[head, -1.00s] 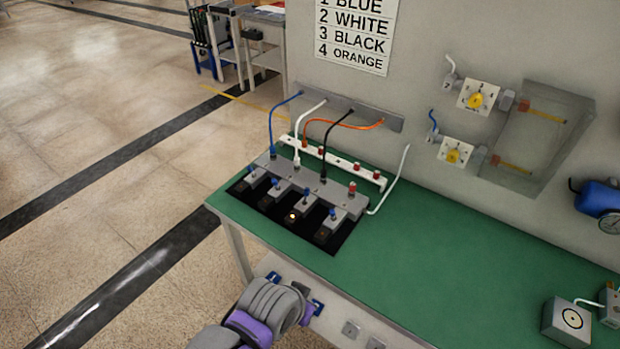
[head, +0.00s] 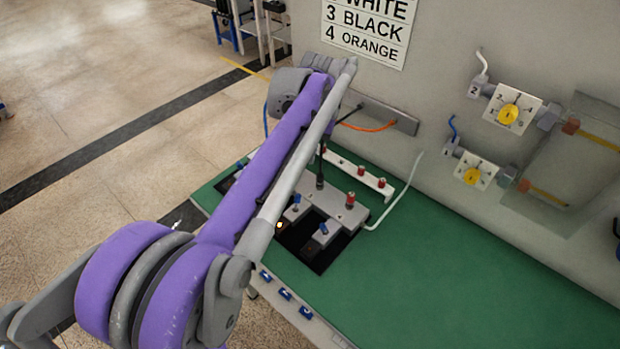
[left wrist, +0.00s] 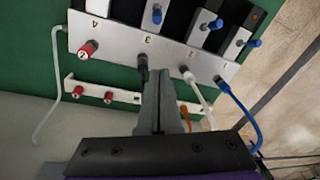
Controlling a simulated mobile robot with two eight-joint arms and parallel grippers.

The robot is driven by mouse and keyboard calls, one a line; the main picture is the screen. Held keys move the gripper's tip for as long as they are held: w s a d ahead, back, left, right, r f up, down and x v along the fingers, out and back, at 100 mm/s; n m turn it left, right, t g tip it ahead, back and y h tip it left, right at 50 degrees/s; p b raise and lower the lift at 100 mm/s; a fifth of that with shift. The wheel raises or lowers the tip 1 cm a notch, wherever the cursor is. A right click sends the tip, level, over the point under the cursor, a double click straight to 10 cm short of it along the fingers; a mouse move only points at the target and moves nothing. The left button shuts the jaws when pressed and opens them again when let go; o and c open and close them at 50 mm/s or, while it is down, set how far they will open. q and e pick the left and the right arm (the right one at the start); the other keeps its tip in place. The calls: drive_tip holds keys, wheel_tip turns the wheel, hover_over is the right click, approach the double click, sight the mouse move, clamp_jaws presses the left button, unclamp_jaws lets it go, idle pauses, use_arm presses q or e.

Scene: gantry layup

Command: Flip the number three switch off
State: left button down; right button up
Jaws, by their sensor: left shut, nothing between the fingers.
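The grey switch block (head: 345,212) carries several switches with blue levers. The number 3 switch lever (head: 296,199) leans up behind a lit lamp (head: 280,225); it also shows in the left wrist view (left wrist: 157,14). The black cable (head: 320,170) plugs in behind it, beside the printed 3. The number 4 lever (head: 323,229) stands to its right. In the left wrist view, my left gripper (left wrist: 159,76) is shut and empty, its tips over the block's rear near the black cable plug (left wrist: 143,70).
White (left wrist: 193,87) and blue cables (left wrist: 238,105) rise from the block near my fingers. A white rail with red posts (head: 361,171) lies behind it. The legend (head: 366,28) is on the wall. Green bench top (head: 440,240) is clear to the right.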

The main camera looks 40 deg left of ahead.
sight(297, 202)
drive_tip(key=shift+s, duration=0.25)
use_arm(q)
drive_tip(key=f, duration=0.3)
drive_tip(key=a+f, duration=0.1)
drive_tip(key=f, duration=0.5)
drive_tip(key=shift+a+f+b, duration=0.25)
drive_tip(key=shift+f+b, duration=0.05)
drive_tip(key=shift+f, duration=0.05)
use_arm(e)
drive_tip(key=shift+f, duration=0.35)
use_arm(q)
drive_tip(key=s, duration=0.2)
drive_tip(key=s+d+r, duration=0.1)
drive_tip(key=shift+d+p, duration=0.1)
drive_tip(key=shift+p, duration=0.2)
use_arm(e)
drive_tip(key=shift+r, duration=0.35)
use_arm(q)
drive_tip(key=shift+s+d, duration=0.15)
drive_tip(key=shift+s, duration=0.15)
use_arm(e)
drive_tip(key=shift+w, duration=0.1)
